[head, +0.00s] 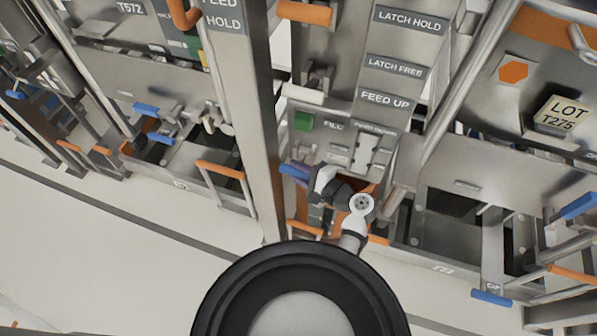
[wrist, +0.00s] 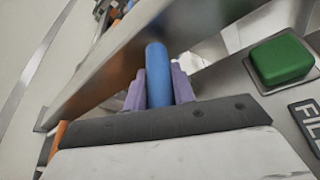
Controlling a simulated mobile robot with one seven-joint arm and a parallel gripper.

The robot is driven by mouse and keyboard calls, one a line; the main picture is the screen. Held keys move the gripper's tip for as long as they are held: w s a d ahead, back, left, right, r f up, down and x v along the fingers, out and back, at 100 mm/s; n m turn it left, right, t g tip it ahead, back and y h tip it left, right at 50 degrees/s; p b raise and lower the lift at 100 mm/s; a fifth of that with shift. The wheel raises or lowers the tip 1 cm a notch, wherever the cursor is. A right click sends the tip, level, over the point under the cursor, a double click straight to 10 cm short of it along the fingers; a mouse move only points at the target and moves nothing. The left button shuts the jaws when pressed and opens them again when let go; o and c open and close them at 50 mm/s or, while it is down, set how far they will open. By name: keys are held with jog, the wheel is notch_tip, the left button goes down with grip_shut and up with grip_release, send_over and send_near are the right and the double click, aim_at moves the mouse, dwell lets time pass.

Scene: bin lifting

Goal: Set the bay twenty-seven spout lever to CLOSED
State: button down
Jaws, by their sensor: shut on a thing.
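A blue lever handle (wrist: 157,75) stands between the two purple fingers of my gripper (wrist: 158,88) in the wrist view. The fingers are shut on it, one on each side. In the head view, the gripper (head: 296,171) is at the blue handle (head: 287,168), at the left of the central machine, below the green button (head: 303,121). My wrist hides part of the lever and its mount. No bay number or CLOSED mark can be read near the handle.
A FILL label (wrist: 308,115) lies beside the green button (wrist: 281,60) in the wrist view. A steel post (head: 245,130) rises left of my gripper. An orange handle (head: 220,169) is at left, and a blue handle (head: 491,297) is at lower right. Open floor (head: 110,235) lies at lower left.

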notch_tip(320, 180, down, 6)
jog(key=n+t+y+b, duration=0.1)
jog(key=n+b, duration=0.4)
jog(key=b, duration=0.7)
jog(key=shift+w+d+n+t, duration=0.2)
jog(key=shift+w+n+t, duration=0.1)
jog(key=shift+t, duration=0.3)
jog(key=shift+w+d, duration=0.1)
jog(key=shift+w, duration=0.05)
jog(key=c, duration=1.2)
grip_release()
jog(key=shift+w, duration=0.1)
jog(key=shift+o, duration=0.2)
